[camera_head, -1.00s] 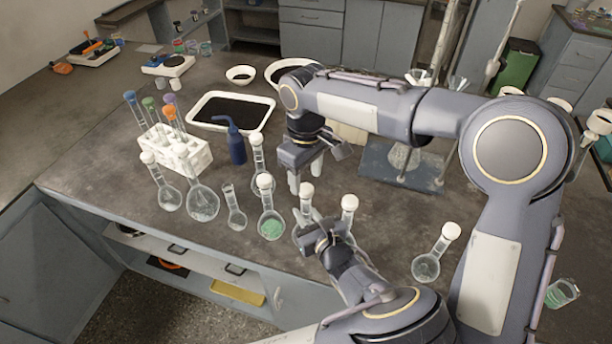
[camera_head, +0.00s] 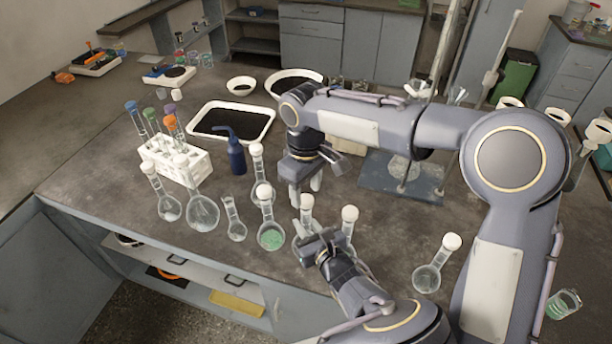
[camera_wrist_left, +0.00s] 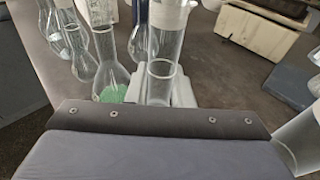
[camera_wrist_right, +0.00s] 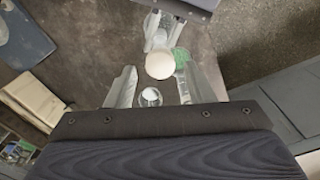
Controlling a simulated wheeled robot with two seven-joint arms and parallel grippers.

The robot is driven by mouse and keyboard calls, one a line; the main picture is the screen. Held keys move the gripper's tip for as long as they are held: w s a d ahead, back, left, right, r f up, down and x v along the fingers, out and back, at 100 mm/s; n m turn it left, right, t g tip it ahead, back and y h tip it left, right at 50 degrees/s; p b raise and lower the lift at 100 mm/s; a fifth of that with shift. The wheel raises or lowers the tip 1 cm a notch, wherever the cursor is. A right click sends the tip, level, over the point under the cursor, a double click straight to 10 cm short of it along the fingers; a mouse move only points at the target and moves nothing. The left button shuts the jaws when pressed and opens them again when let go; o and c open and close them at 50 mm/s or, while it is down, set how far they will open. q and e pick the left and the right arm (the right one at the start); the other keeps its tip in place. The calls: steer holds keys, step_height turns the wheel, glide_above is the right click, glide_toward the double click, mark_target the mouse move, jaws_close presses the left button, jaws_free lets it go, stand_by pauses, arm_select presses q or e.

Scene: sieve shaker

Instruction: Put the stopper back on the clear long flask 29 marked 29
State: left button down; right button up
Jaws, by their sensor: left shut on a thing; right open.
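My left gripper (camera_head: 309,232) is shut on the neck of a clear flask (camera_wrist_left: 165,60). A white round stopper (camera_head: 307,201) is at the top of this neck; I cannot tell if it is fully seated. It also shows in the right wrist view (camera_wrist_right: 159,65). The marking 29 is not legible on any flask. My right gripper (camera_head: 306,187) is open, its fingers pointing down close to the white stopper. In the right wrist view, the stopper appears between and beyond the fingers. The left gripper hides the lower flask in the head view.
An open-necked clear flask (camera_head: 233,220) and a stoppered flask with green contents (camera_head: 269,233) stand to the left. Stoppered flasks stand close right (camera_head: 350,214) and farther right (camera_head: 428,277). A white tube rack (camera_head: 183,160) and blue wash bottle (camera_head: 237,155) stand behind.

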mark_target(306, 199)
steer(key=shift+f, duration=1.75)
steer(key=c, duration=1)
steer(key=m, duration=0.3)
steer(key=o, duration=1.1)
steer(key=shift+r, duration=2.3)
